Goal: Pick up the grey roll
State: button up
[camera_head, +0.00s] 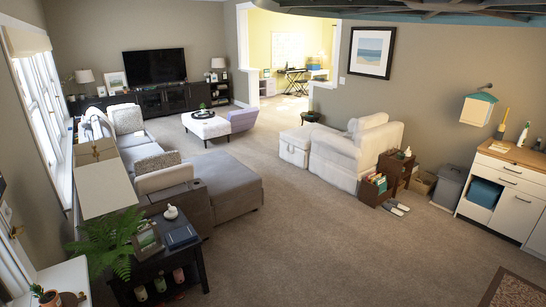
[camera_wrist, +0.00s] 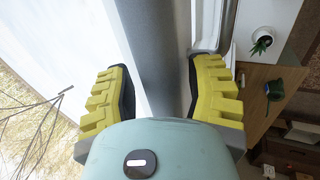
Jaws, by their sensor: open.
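I cannot make out a grey roll for certain in either view. In the wrist view, my gripper (camera_wrist: 160,72) shows two yellow, ridged fingers with dark inner pads. They are spread apart, with no object clearly held between them. A plain grey band runs up the picture behind the gap. It looks like a strip of wall beside white window trim, but I cannot tell for sure. The gripper does not show clearly in the head view.
A grey sofa (camera_head: 225,185) stands left of centre, with a dark side table (camera_head: 195,263) in front. A cream armchair (camera_head: 350,160) and a white cabinet (camera_head: 517,208) are at right. The carpet (camera_head: 310,235) between is open. A potted plant (camera_wrist: 262,40) shows in the wrist view.

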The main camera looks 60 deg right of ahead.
jog(key=shift+a+f, duration=0.1)
jog(key=shift+f, duration=0.05)
jog(key=shift+s, duration=0.1)
jog(key=c, duration=0.3)
grip_shut()
